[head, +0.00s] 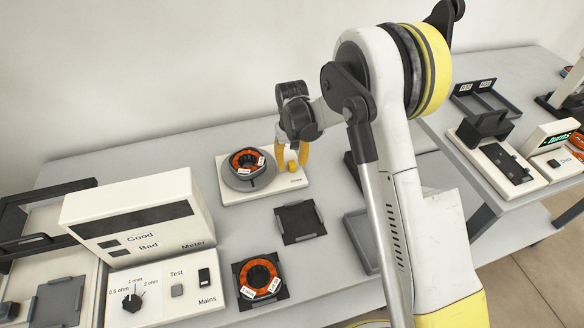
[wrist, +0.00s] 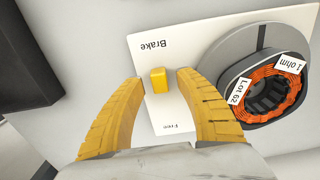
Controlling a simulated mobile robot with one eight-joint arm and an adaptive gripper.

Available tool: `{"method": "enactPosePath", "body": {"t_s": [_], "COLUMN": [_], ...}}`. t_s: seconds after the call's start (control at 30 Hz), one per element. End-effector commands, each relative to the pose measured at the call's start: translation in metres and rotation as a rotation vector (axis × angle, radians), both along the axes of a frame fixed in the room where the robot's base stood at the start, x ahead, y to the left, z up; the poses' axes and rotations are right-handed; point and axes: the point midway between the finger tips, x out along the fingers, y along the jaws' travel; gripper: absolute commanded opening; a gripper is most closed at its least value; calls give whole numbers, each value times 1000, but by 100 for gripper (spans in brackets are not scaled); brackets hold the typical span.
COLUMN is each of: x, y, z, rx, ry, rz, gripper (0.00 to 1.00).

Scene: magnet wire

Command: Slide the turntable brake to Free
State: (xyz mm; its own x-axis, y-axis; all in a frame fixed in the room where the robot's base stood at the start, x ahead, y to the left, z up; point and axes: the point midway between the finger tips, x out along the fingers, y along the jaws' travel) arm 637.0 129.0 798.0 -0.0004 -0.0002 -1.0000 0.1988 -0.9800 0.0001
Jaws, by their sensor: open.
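The turntable (head: 239,180) sits on a cream base with an orange coil (head: 247,161) in a dark holder on it. The brake's yellow knob (head: 292,166) stands on the base's right side. In the wrist view the knob (wrist: 158,79) lies between the printed words Brake (wrist: 152,48) and Free (wrist: 172,127), somewhat closer to Brake. My gripper (head: 292,163) is open above the base, its yellow fingers on either side of the knob. In the wrist view the fingertips (wrist: 160,77) flank the knob with gaps on both sides. Any slot is not clear.
The Meter box (head: 130,215) stands left of the turntable. A second coil (head: 259,277) sits on a dark pad at the front, and an empty dark pad (head: 300,222) lies between. A grey tray (head: 361,240) lies right. A second table (head: 530,85) holds other equipment.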

Motion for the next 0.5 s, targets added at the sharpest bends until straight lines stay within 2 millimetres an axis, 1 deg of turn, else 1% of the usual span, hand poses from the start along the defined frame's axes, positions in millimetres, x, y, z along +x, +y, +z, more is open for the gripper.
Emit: {"method": "enactPosePath", "body": {"t_s": [0.03,0.1,0.37,0.4,0.47,0.5], "x": [0,0,0,0,0,0], "y": [0,0,0,0,0,0], "z": [-6,-9,-9,-9,-9,-9], "rx": [0,0,0,0,0,0], "ry": [0,0,0,0,0,0], "rz": [0,0,0,0,0,0], "gripper": [41,41,41,40,22,10]}}
